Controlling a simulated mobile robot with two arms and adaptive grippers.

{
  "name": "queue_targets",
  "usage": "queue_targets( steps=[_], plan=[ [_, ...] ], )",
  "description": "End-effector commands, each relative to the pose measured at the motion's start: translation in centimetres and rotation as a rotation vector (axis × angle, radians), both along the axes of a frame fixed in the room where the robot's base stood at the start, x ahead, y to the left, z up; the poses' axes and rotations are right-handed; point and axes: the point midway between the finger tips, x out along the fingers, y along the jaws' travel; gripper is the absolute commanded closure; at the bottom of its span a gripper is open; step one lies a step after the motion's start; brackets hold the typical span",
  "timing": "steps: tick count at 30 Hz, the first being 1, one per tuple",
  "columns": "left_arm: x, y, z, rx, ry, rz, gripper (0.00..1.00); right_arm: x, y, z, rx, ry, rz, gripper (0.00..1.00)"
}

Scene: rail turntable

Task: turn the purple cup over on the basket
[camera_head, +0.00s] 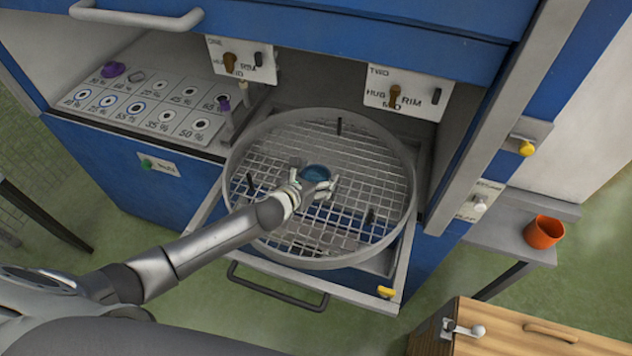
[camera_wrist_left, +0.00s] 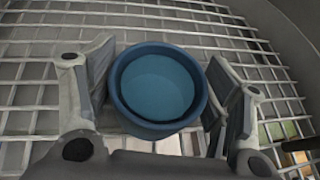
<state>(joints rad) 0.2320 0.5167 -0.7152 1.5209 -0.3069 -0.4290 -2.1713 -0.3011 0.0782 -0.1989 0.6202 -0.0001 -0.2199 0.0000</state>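The cup at my left gripper (camera_head: 310,186) is blue, not purple. This blue cup (camera_head: 316,173) is in the middle of the round wire basket (camera_head: 268,245), and its round recessed face is turned up towards the cameras. In the left wrist view the blue cup (camera_wrist_left: 157,88) sits between the two finger pads of the left gripper (camera_wrist_left: 162,95), which appear to touch its sides. Its lower part is hidden, so I cannot tell whether it rests on the mesh. My right gripper is not in view.
The basket sits on a pulled-out drawer with a dark handle (camera_head: 277,287). Dark posts stand inside the basket. An orange cup (camera_head: 543,232) stands on a grey shelf at right. A small purple object (camera_head: 113,69) lies on the dial panel (camera_head: 150,98) at left. A wooden cabinet (camera_head: 535,330) is at lower right.

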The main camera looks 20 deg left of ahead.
Motion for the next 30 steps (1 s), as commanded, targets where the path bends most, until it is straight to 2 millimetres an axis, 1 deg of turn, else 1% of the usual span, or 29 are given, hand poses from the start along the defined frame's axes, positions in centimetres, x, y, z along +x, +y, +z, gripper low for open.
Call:
queue_targets(
  steps=[1,6,14,19,23,24,26,30],
  plan=[
    [0.0,0.0,0.0,0.0,0.0,0.0,0.39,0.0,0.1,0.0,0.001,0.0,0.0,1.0],
    [0.0,0.0,0.0,0.0,-0.001,0.0,0.61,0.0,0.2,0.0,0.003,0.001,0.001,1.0],
    [0.0,0.0,0.1,0.0,-0.001,0.0,0.62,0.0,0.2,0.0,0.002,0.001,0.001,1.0],
    [0.1,0.1,0.9,0.0,-0.002,0.0,0.62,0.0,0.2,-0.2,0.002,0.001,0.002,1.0],
    [0.1,0.1,2.4,0.002,-0.007,-0.003,0.62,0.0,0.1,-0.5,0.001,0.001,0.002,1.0],
    [0.1,0.1,3.1,0.002,-0.008,-0.003,0.62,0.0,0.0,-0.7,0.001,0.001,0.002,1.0],
    [-0.6,-0.1,3.9,0.0,-0.003,-0.003,0.62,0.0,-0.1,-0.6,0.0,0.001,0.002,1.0],
    [-2.5,-0.3,6.1,0.001,-0.003,-0.003,0.62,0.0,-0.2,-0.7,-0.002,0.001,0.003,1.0]
  ],
)
